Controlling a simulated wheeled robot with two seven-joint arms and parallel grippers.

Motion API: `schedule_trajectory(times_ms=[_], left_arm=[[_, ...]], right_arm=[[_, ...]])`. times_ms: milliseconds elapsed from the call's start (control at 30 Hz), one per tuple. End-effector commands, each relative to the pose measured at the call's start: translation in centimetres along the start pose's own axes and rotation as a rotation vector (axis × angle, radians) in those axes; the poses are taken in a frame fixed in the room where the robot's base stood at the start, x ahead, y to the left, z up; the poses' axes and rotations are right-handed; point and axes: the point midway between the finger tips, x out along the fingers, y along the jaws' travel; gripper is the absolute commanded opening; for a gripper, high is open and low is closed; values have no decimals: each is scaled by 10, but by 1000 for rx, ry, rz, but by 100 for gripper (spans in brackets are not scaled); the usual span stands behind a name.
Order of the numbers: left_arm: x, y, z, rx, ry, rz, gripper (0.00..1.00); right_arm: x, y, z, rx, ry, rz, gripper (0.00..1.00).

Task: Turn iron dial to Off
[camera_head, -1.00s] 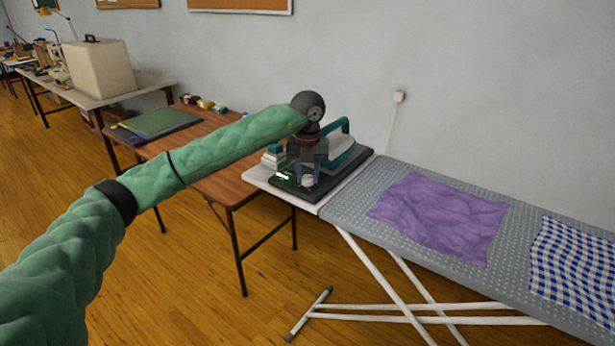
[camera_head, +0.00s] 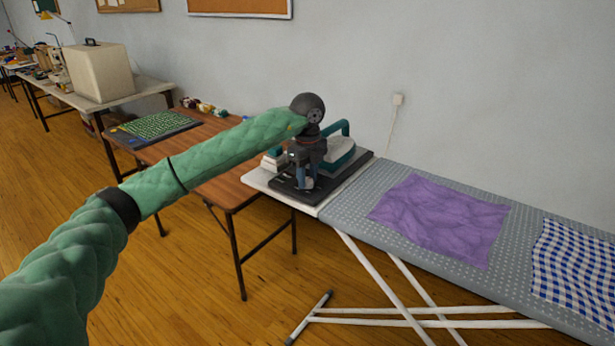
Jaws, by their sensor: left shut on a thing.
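The teal and white iron (camera_head: 341,151) rests on a dark base (camera_head: 342,174) at the left end of the ironing board. A small pale dial (camera_head: 309,184) sits near the front of the base, mostly covered by my gripper. My left gripper (camera_head: 306,181) points down over the dial and is shut on it. I cannot read the dial's setting. No lit green display shows on the base now. My right gripper is out of view.
A purple cloth (camera_head: 440,218) and a blue checked cloth (camera_head: 575,262) lie on the grey ironing board (camera_head: 345,207). A brown table (camera_head: 228,190) stands to the left under my arm. A wall socket (camera_head: 398,99) with a cord is behind.

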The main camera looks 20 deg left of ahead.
Motion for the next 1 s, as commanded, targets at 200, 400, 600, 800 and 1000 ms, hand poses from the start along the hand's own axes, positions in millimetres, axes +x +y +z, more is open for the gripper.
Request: schedule_trajectory(times_ms=[200,400,600,800,1000], left_arm=[[-3,-1,2,-94,-1,-5,9],[-3,-1,2,-131,-1,-5,9],[-3,-1,2,-139,-1,-5,9],[-3,-1,2,-138,-1,-5,9],[-2,-1,1,-137,-1,-3,54]], right_arm=[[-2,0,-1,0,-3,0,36],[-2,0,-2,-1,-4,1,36],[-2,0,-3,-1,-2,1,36],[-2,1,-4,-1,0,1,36],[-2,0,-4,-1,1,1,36]])
